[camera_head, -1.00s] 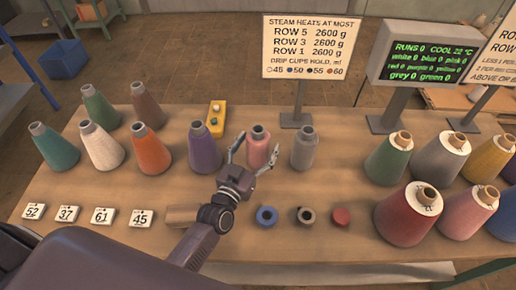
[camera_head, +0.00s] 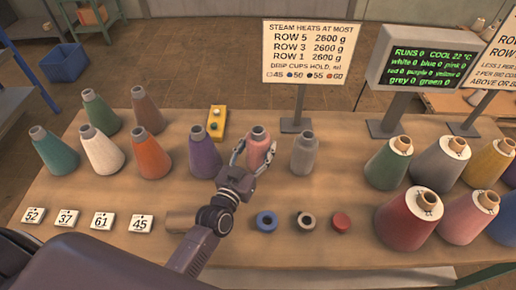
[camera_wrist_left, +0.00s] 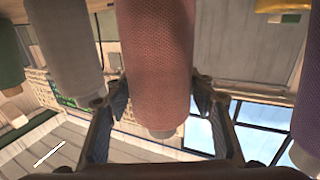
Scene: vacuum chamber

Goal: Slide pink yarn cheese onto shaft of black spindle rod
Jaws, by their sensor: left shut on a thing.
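The pink yarn cheese (camera_head: 259,148) stands upright on the table between a purple one and a grey one. My left gripper (camera_head: 255,152) is shut on it, with one finger on each side. In the left wrist view the pink yarn (camera_wrist_left: 157,65) fills the middle, between the two fingers of my left gripper (camera_wrist_left: 160,100). A larger pink cone (camera_head: 466,218) stands apart at the right. I cannot make out a black spindle rod in either view. My right gripper is not in view.
A purple cone (camera_head: 204,152) and a grey cone (camera_head: 304,153) stand close on either side. A yellow button box (camera_head: 217,123) lies behind. Larger cones crowd the right; signs stand behind.

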